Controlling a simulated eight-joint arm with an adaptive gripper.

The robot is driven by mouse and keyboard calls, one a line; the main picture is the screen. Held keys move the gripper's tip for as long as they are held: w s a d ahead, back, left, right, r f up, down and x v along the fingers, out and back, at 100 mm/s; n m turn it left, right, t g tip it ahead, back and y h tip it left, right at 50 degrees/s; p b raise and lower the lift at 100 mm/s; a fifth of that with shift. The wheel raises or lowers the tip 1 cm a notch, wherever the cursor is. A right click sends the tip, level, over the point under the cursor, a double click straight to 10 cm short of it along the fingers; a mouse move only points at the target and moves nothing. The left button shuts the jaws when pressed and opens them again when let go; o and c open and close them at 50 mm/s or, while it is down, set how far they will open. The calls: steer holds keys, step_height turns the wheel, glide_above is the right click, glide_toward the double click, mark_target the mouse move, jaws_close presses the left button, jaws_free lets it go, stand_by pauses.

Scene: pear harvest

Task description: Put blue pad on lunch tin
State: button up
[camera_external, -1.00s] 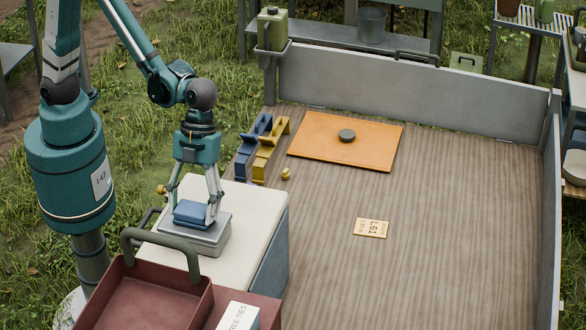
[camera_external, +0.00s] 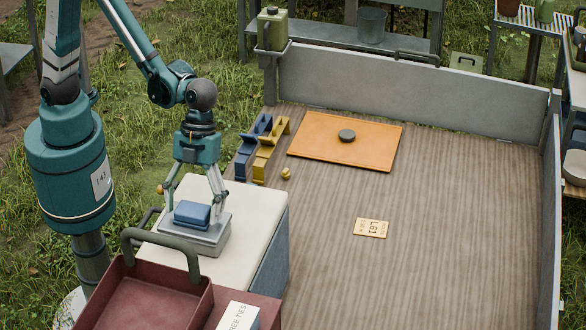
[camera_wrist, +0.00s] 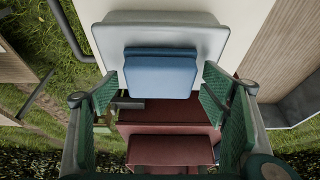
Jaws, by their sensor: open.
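The blue pad (camera_external: 192,213) lies flat on the lid of the grey lunch tin (camera_external: 208,242). The tin stands on a white-topped box. My gripper (camera_external: 193,209) is directly above and around the pad, with its fingers spread and a finger on each side. In the wrist view the pad (camera_wrist: 160,76) sits over the tin (camera_wrist: 112,43), and the green finger pads of my gripper (camera_wrist: 158,90) stand apart from the pad's sides.
The white-topped box (camera_external: 255,207) carries the tin. A red tray with a handle (camera_external: 150,305) and a white carton (camera_external: 238,317) are in front. An orange board (camera_external: 310,140), blue and yellow holders and a tag (camera_external: 371,228) lie on the wooden bed, which is mostly clear on the right.

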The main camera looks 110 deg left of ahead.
steer(key=v, duration=1.2)
stand_by(0.3)
steer(key=shift+a+r, duration=0.1)
steer(key=shift+a, duration=0.05)
stand_by(0.3)
steer(key=s+a+r+n+t+y, duration=0.2)
steer(key=s+a+r+n+t, duration=0.1)
steer(key=s+a+n, duration=0.5)
steer(key=s+a+r+n+t+y, duration=0.2)
steer(key=s+a+n, duration=0.7)
steer(key=a, duration=0.6)
steer(key=shift+r+n+t, duration=0.5)
steer(key=shift+r+t, duration=0.1)
steer(key=shift+t, duration=0.5)
